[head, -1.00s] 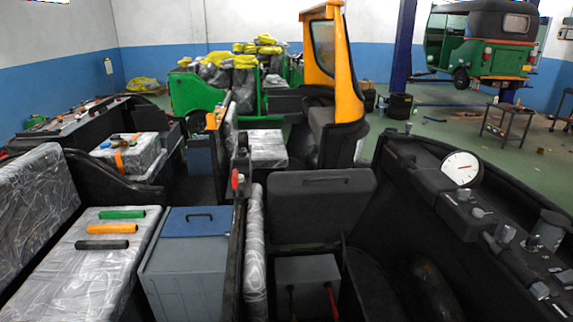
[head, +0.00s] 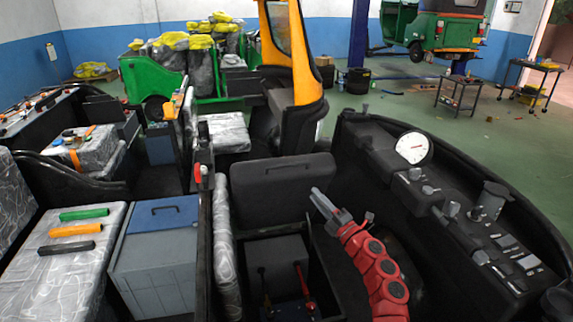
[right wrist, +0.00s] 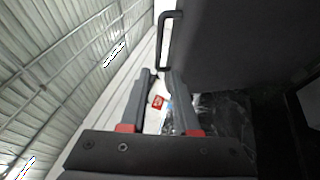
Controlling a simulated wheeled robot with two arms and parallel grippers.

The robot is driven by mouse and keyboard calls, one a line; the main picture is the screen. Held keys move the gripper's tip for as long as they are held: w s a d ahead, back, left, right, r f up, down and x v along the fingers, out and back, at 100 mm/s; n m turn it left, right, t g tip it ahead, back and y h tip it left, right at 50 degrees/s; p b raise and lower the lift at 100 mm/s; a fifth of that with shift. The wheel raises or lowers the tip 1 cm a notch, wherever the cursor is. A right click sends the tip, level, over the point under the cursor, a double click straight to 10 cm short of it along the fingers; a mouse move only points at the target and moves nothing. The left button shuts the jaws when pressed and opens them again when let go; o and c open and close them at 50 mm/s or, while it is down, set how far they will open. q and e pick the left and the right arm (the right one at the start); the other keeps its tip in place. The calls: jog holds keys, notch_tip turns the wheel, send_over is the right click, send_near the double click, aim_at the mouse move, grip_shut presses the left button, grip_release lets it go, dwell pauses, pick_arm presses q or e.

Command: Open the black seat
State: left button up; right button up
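The black seat (head: 281,185) stands raised and tilted back in the head view, with its handle near its top edge. Below it, a compartment holds a dark grey box (head: 272,255) with red and black cables. My right gripper (head: 318,196) is beside the seat's right edge, apparently empty, with its fingers apart. In the right wrist view, the seat (right wrist: 240,50) fills the upper right, with its bar handle (right wrist: 165,42) just beyond the fingertips (right wrist: 161,76). Whether a finger touches the seat cannot be told. My left gripper is not in view.
A dashboard (head: 450,200) with a white gauge (head: 413,147) curves along the right. A grey box with a blue lid (head: 162,215) and a plastic-wrapped seat (head: 75,275) with coloured grips stand on the left. An orange-yellow pillar (head: 298,60) rises behind the black seat.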

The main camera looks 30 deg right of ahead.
jog(key=p, duration=0.1)
send_near(286, 166)
jog(key=w, duration=0.2)
jog(key=b+x, duration=0.1)
jog(key=x, duration=0.5)
jog(key=shift+w+d+r, duration=0.1)
jog(key=shift+w, duration=0.2)
jog(key=shift+b+x, duration=0.3)
jog(key=shift+x, duration=0.65)
jog(key=shift+c, duration=0.3)
grip_shut()
